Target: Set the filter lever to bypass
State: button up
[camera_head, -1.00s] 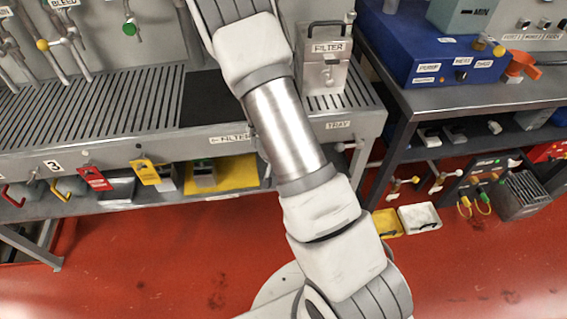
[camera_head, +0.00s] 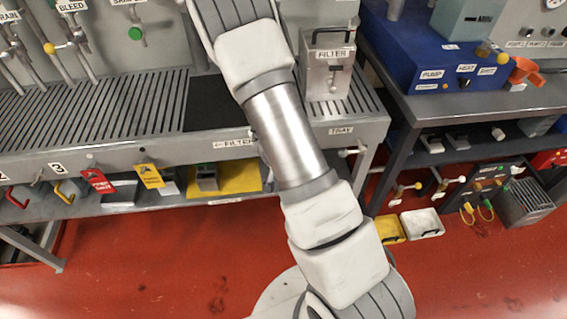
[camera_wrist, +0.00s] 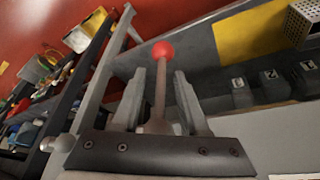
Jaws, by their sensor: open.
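In the wrist view, a lever with a thin grey-brown rod and a red ball knob (camera_wrist: 163,50) stands between the two grey fingers of my gripper (camera_wrist: 160,73). The fingers are apart, with a gap to the rod on each side, and the knob shows beyond their tips. I cannot read which setting the lever is at. In the head view, a grey box labelled FILTER (camera_head: 328,72) stands on the bench, and a FILTER arrow label (camera_head: 236,143) is on the bench front. My arm crosses that view and my gripper is outside it.
The slatted bench (camera_head: 110,110) has red and yellow tags on its front. A blue unit (camera_head: 425,50) stands on the right-hand table. Yellow and white trays (camera_head: 421,223) lie on the red floor. In the wrist view, a yellow panel (camera_wrist: 250,35) is at upper right.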

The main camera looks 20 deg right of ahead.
jog(key=p+v, duration=0.8)
jog(key=v, duration=0.8)
jog(key=shift+s+r+p, duration=0.2)
jog(key=shift+r+p, duration=0.15)
jog(key=shift+r, duration=0.05)
jog(key=s+a+r+n+t+y, duration=0.1)
jog(key=a+r+n+y, duration=0.15)
jog(key=a+r, duration=0.4)
jog(key=s+a+r+n+y, duration=0.2)
jog(key=a+r+y, duration=0.15)
jog(key=r, duration=0.65)
jog(key=s+d+r+n+t+h, duration=0.1)
jog(key=s+d+r+n, duration=0.1)
jog(key=s+r, duration=0.4)
jog(key=s+d+r+n+h, duration=0.1)
jog(key=s+d+r+n, duration=0.2)
jog(key=s+r, duration=0.3)
jog(key=shift+s+r+t, duration=0.3)
jog(key=shift+r+t, duration=0.1)
jog(key=shift+r, duration=0.3)
